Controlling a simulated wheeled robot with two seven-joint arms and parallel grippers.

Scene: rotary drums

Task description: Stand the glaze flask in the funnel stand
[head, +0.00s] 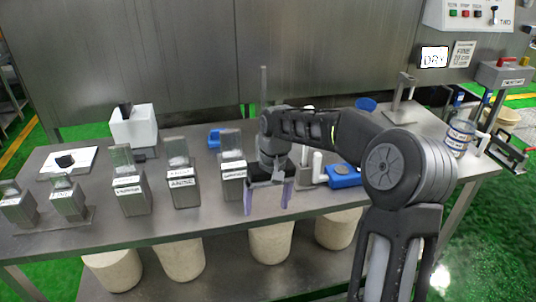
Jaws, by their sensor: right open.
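A clear jar-like bottle with a white and blue label (459,138) stands upright at the right end of the metal table; it may be the glaze flask, but I cannot read its label. A grey stand with an upright post and a flat base (403,98) is at the back right; I cannot tell if it is the funnel stand. My right gripper (268,198) is open and empty, fingers pointing down over the middle front of the table, well left of the bottle. Its arm hides part of the table behind it. My left gripper is out of view.
Several labelled metal blocks with clear tops (183,185) line the table's left half. A white box (134,125) stands behind them. A blue device (344,177) is right of my gripper, a blue cup (366,104) behind my arm. Pale drums (270,243) stand underneath.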

